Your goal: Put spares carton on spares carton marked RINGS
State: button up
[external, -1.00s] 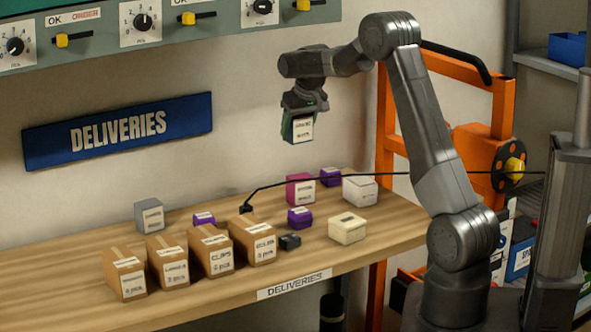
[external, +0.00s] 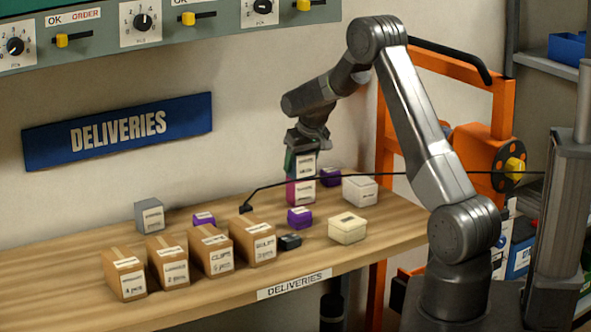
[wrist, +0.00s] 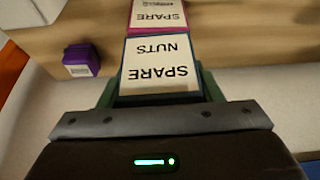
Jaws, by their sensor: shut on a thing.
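My gripper (external: 303,158) is shut on a dark blue spares carton (external: 306,167) with a white label. In the wrist view this carton (wrist: 158,62) reads SPARE NUTS, upside down, between the green fingers. A magenta spares carton (external: 301,192) stands on the bench directly below it in the external view. It also shows just beyond the held carton in the wrist view (wrist: 158,17); its label reads SPARE, and its second word is cut off. The held carton hides the magenta one's top. I cannot tell whether they touch.
Purple boxes (external: 299,218) (external: 330,177), a white box (external: 360,189) and a cream box (external: 347,229) stand around the magenta carton. A dark cable (external: 350,176) crosses the external view there. Several brown cartons (external: 211,252) line the bench front at left.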

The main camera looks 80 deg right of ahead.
jog(key=shift+f, duration=0.15)
jog(key=o, duration=1.1)
jog(key=shift+r, duration=0.45)
jog(key=b+v, duration=0.2)
jog(key=v, duration=0.9)
jog(key=shift+s+r, duration=0.15)
jog(key=shift+a, duration=0.1)
